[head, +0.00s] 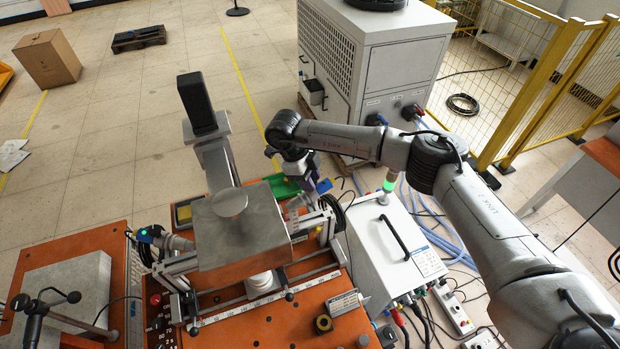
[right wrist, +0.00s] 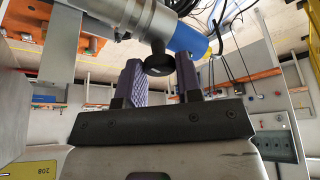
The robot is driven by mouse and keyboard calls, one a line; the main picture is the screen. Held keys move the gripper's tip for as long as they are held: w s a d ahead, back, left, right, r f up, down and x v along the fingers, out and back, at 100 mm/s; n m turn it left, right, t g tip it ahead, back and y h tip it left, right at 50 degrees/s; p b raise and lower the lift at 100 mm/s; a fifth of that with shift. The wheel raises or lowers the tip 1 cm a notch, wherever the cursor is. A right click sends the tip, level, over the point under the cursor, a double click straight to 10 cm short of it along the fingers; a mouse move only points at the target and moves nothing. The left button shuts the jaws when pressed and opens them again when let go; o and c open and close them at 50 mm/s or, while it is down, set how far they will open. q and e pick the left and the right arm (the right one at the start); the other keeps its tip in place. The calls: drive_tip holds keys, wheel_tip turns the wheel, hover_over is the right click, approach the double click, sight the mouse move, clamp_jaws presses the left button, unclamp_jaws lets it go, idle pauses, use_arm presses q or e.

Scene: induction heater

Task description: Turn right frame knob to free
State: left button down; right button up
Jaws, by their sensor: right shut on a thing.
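The black frame knob (right wrist: 158,63) shows in the right wrist view, beside a silver cylinder (right wrist: 115,12) with a blue end (right wrist: 190,38). My right gripper (right wrist: 160,75) has its two purple ridged fingers on either side of the knob and is shut on it. In the head view my right gripper (head: 318,188) reaches in from the right, at the right end of the frame beside the large grey metal block (head: 240,240). There the arm and gripper hide the knob, and its turned angle cannot be told. My left gripper is not in view.
The frame stands on an orange table (head: 260,315). A white power box (head: 385,250) with a black handle and cables stands to the right. A large white chiller (head: 370,60) stands behind my right arm, and a yellow fence (head: 545,85) at the far right.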

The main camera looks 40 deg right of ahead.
drive_tip(key=o, duration=0.9)
drive_tip(key=shift+o, duration=0.2)
drive_tip(key=b+v, duration=0.1)
drive_tip(key=v, duration=1.3)
